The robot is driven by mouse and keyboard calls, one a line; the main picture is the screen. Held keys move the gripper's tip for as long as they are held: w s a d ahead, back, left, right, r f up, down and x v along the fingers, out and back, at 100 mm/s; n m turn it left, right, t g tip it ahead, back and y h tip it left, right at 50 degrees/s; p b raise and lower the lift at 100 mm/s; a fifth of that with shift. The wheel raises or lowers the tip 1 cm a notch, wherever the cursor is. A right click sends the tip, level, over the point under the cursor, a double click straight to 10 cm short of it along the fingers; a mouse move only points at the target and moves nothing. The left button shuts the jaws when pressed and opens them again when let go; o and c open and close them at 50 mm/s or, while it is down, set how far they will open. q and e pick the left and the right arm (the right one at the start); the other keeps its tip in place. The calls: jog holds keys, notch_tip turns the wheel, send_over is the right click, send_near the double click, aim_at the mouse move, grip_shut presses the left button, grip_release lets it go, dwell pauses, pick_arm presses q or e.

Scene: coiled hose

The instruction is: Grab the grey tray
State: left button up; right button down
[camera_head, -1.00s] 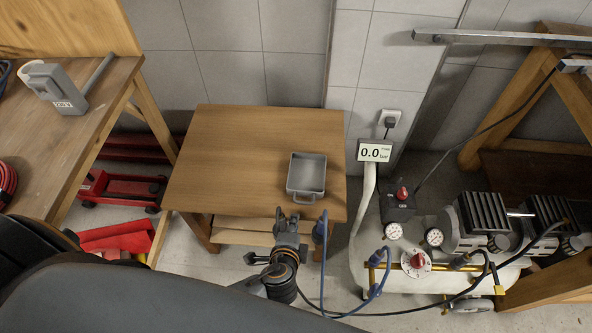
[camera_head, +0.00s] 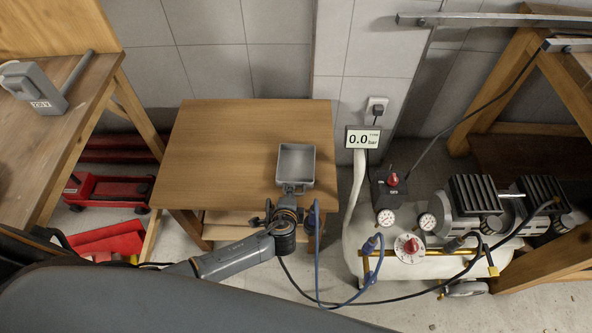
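The grey tray (camera_head: 296,160) is a small, empty, rectangular open box lying near the front right of the wooden table (camera_head: 225,140). Its handle faces the front edge. My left gripper (camera_head: 293,190), whose arm comes in from the lower left, is at the tray's handle side. The gripper covers the handle, so whether the fingers are closed around it is hidden. The tray appears to rest on the table. My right gripper is not in view.
A compressor (camera_head: 440,235) with gauges and a pressure display (camera_head: 363,138) stands to the right. A blue hose (camera_head: 318,260) runs beside my gripper. A workbench (camera_head: 60,130) is at the left, with a red jack (camera_head: 110,189) beneath. Most of the tabletop is clear.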

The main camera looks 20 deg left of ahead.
pick_arm(q)
grip_shut()
dwell(0.3)
